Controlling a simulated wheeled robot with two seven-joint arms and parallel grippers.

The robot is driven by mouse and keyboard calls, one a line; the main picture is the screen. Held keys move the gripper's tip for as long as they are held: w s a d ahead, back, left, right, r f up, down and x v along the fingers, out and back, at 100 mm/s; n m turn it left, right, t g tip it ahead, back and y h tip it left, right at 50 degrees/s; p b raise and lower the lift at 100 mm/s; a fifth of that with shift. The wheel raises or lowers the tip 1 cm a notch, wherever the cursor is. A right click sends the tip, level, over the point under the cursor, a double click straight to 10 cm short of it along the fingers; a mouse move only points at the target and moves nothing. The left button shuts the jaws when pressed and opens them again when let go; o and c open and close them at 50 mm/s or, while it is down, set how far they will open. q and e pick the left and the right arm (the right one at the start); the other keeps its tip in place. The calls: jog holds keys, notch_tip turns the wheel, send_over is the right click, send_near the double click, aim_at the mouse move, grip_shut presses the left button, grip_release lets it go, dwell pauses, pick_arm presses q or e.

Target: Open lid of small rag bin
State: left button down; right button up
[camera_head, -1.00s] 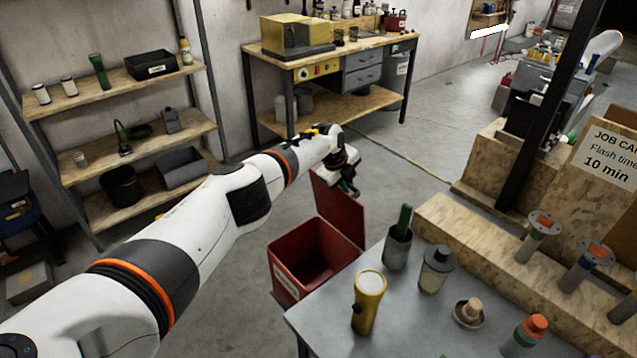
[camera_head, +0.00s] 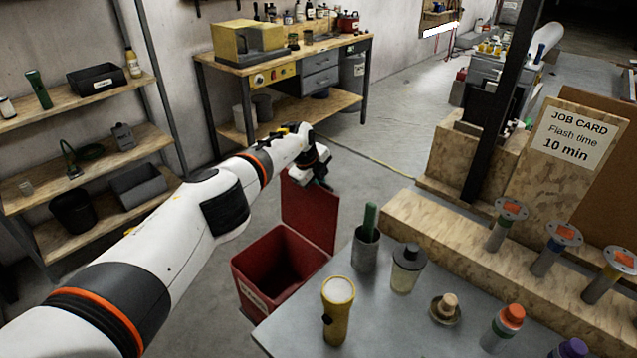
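The small red rag bin (camera_head: 248,272) stands on the floor beside the near grey table, its mouth open and dark inside. Its red lid (camera_head: 310,213) stands raised, roughly upright, at the bin's far right side. My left arm reaches in from the left above the bin. My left gripper (camera_head: 322,182) is at the lid's upper edge, on its far side; I cannot tell whether it touches the lid. Its fingers are small and dark, so their opening is unclear. My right gripper is not in view.
The grey table (camera_head: 300,325) close to the bin holds a yellow torch (camera_head: 338,310), a cup with a green-handled tool (camera_head: 366,248) and a jar (camera_head: 406,268). Shelves (camera_head: 140,205) stand at left, a workbench (camera_head: 290,55) behind. The floor between is clear.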

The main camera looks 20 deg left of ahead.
pick_arm(q)
jog(key=c, duration=1.5)
grip_release()
jog(key=p+v, duration=0.4)
jog(key=v, duration=0.8)
jog(key=shift+s+f, duration=0.1)
jog(key=shift+f, duration=0.05)
